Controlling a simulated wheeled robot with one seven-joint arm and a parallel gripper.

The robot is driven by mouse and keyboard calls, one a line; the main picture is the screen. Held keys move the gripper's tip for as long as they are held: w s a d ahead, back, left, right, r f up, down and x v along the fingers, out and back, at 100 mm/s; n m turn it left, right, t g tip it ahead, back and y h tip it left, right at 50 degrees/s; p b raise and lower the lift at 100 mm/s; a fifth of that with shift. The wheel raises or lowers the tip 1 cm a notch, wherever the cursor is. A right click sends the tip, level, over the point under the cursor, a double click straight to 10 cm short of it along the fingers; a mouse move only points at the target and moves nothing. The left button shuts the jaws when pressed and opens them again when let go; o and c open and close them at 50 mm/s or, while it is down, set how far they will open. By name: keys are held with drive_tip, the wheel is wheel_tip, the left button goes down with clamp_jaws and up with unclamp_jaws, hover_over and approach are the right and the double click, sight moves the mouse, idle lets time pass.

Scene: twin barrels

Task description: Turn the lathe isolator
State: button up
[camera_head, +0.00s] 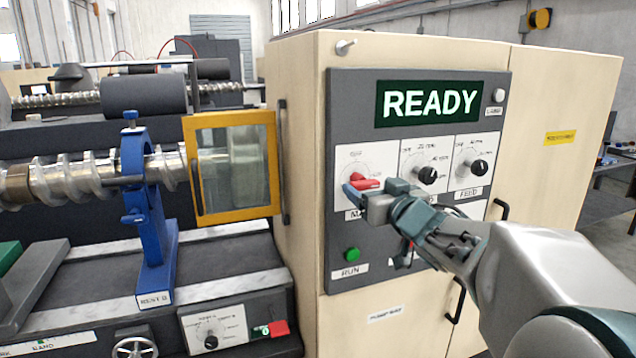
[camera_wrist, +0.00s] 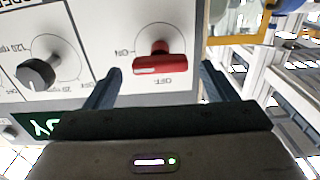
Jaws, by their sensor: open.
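The lathe isolator is a red handle (camera_head: 366,183) on a white plate at the left of the grey control panel; the plate's lower label is partly hidden by my gripper. In the wrist view the red handle (camera_wrist: 160,64) lies across the picture, near the OFF mark, with ON printed to its left. My gripper (camera_head: 352,194) is at the panel just below and in front of the handle. In the wrist view its two fingers (camera_wrist: 160,75) are spread on either side of the handle, with gaps, and nothing is between them in grip.
Two black knobs (camera_head: 426,174) (camera_head: 479,167) sit right of the isolator, the nearer one also in the wrist view (camera_wrist: 37,74). A READY display (camera_head: 430,104) is above and a green RUN button (camera_head: 352,254) below. Cabinet handles (camera_head: 501,209) protrude. A yellow-framed guard (camera_head: 232,168) stands left.

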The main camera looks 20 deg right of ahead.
sight(368, 185)
drive_tip(key=shift+w, duration=1.65)
drive_tip(key=c, duration=1)
